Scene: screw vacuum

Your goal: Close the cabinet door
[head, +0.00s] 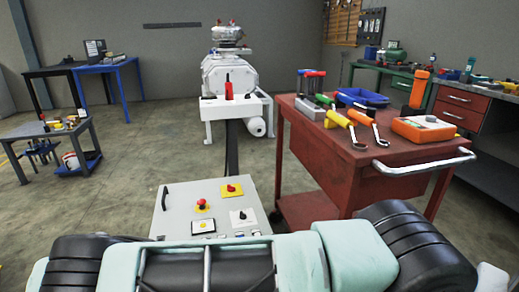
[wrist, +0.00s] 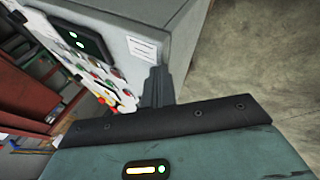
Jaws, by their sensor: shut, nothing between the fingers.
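A grey cabinet fills the upper middle of the wrist view. I cannot tell whether a door stands open. My gripper (wrist: 158,76) is shut and empty, with its dark fingers close to the cabinet's edge by the label. Contact is unclear. My gripper does not show in the head view.
A red tool cart (head: 330,160) with tools on top stands close on the right. A white vacuum pump (head: 228,75) is straight ahead at the back. A grey table (head: 50,130) is at the left. Open concrete floor (head: 135,150) lies between.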

